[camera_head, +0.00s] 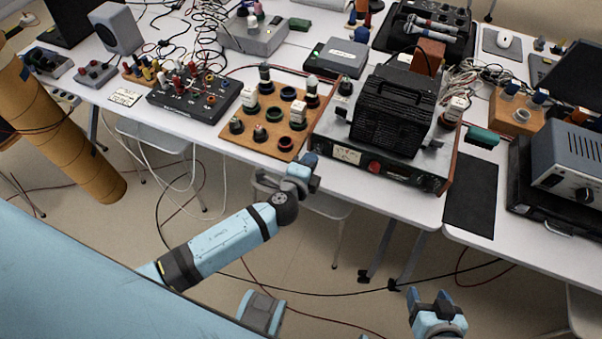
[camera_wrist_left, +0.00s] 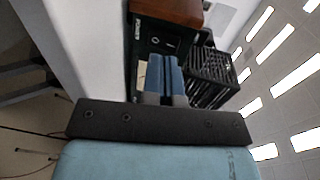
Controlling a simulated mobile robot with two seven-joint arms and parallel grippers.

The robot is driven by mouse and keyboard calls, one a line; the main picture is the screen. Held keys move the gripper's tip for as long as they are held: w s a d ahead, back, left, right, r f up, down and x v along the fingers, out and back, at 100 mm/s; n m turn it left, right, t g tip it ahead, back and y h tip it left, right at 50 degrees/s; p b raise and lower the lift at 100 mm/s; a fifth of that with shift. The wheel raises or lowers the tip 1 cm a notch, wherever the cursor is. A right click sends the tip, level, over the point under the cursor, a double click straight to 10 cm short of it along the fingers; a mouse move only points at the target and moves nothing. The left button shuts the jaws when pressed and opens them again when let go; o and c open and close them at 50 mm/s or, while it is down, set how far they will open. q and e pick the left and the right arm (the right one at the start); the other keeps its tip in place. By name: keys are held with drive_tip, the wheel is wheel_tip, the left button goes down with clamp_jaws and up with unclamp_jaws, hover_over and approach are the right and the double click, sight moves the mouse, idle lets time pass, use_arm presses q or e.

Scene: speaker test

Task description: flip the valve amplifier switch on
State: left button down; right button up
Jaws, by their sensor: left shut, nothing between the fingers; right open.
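The valve amplifier (camera_head: 400,174) stands at the front edge of the middle table, with wooden sides, a black cage on top, a meter, a red knob and dark knobs on its front. My left gripper (camera_head: 311,162) is shut and empty just in front of the amplifier's left front corner. In the left wrist view its closed blue fingers (camera_wrist_left: 166,76) point at the amplifier's dark front panel (camera_wrist_left: 149,38), covering part of it. Small white marks and a round control show on that panel; I cannot tell the switch's state. My right gripper (camera_head: 432,298) is open and empty, low at the bottom right, away from the table.
A wooden board with valves and sockets (camera_head: 262,146) lies directly left of the amplifier. A black mat (camera_head: 470,195) and a grey-blue instrument (camera_head: 570,160) are to the right. A black control box (camera_head: 195,103) is further left. Cables hang below the table.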

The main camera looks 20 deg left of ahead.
sight(318, 145)
use_arm(q)
drive_tip(key=shift+w+r, duration=0.15)
drive_tip(key=shift+w, duration=0.65)
drive_tip(key=shift+w+r, duration=0.1)
drive_tip(key=shift+w, duration=0.65)
